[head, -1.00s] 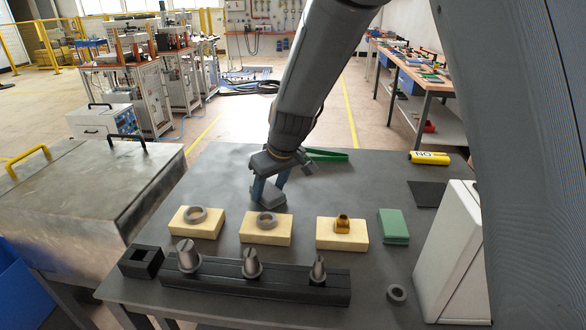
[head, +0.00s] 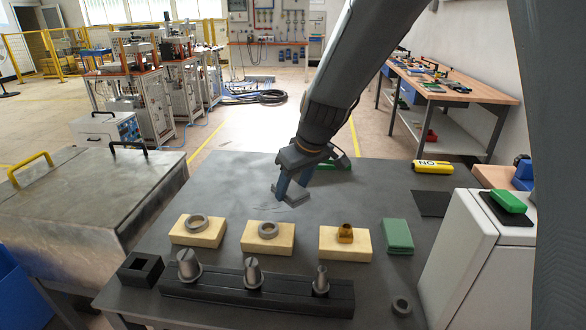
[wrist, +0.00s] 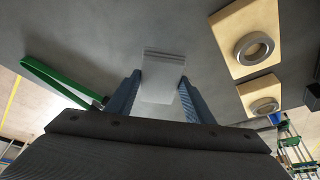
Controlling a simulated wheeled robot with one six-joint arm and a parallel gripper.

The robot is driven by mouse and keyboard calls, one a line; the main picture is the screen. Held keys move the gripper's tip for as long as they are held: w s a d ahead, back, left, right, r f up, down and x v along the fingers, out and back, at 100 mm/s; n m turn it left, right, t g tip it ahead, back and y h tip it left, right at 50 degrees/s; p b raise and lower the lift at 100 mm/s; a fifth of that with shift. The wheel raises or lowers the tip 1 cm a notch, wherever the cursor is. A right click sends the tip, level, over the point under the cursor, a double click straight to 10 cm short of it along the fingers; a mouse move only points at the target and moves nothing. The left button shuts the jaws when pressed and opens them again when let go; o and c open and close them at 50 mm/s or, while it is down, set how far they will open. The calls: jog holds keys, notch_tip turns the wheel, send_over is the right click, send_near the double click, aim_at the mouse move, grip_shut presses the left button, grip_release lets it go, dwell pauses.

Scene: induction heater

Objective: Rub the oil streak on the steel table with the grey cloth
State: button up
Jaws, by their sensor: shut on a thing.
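The grey cloth (head: 297,193) is a folded pad held between the blue fingers of my gripper (head: 290,186). It is low at the steel table (head: 365,180), behind the middle yellow block; the head view does not settle whether it touches. In the wrist view the cloth (wrist: 162,82) sits squarely between the fingertips (wrist: 158,90). Faint thin marks, which look like the oil streak (head: 266,204), show on the table just left of the cloth. Any part of the streak under the cloth is hidden.
Yellow blocks (head: 200,236) bearing rings and a brass part stand in front of the cloth. A dark rail (head: 220,290) with cones lies nearer. A green strap (head: 338,162) lies behind my gripper. A white cabinet (head: 465,270) stands at right. The table's back left is clear.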

jog(key=shift+r+p, duration=1.25)
jog(key=shift+r, duration=0.85)
